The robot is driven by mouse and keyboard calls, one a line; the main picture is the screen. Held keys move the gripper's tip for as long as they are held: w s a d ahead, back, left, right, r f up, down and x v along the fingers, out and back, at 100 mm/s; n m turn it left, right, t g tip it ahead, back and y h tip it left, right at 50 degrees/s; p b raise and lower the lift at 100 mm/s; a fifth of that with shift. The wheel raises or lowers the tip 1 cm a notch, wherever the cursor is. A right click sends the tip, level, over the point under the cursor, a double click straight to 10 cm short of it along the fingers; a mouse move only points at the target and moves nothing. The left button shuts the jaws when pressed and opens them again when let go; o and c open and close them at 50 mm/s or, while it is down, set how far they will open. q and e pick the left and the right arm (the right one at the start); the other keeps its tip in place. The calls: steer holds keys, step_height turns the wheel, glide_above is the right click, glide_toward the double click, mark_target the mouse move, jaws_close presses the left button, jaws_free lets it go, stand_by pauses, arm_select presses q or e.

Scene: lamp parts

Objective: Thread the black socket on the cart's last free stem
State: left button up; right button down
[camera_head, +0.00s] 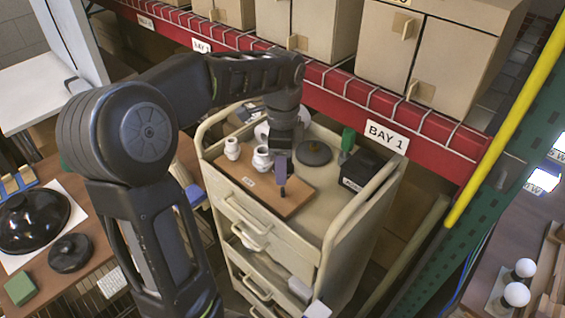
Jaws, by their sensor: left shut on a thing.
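The cart (305,248) stands in the middle, with a brown board (236,178) on its top. Two white sockets, one on the left (232,148) and one further right (262,158), stand upright on the board. My left gripper (282,176) reaches down over the board's right part. It is shut on a small dark piece, which looks like the black socket (283,191), near the board's surface. The stem under it is hidden, so I cannot tell whether the piece touches it. My right gripper is not in view.
On the cart top, a dark round disc (315,154), a green bottle (348,139) and a black box (358,172) stand beyond the board. Raised cart sides flank them. A red shelf beam (330,93) with cardboard boxes (325,28) runs behind. A yellow pole (507,115) rises at right.

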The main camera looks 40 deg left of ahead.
mark_target(282, 190)
arm_select(q)
steer(key=shift+f+b, duration=1.2)
steer(key=shift+f, duration=0.6)
steer(key=shift+f+b, duration=0.65)
steer(key=shift+f, duration=0.55)
stand_by(1.2)
steer(key=o, duration=0.8)
steer(key=shift+s, duration=0.1)
jaws_close()
steer(key=shift+s+f, duration=0.1)
steer(key=shift+f, duration=0.1)
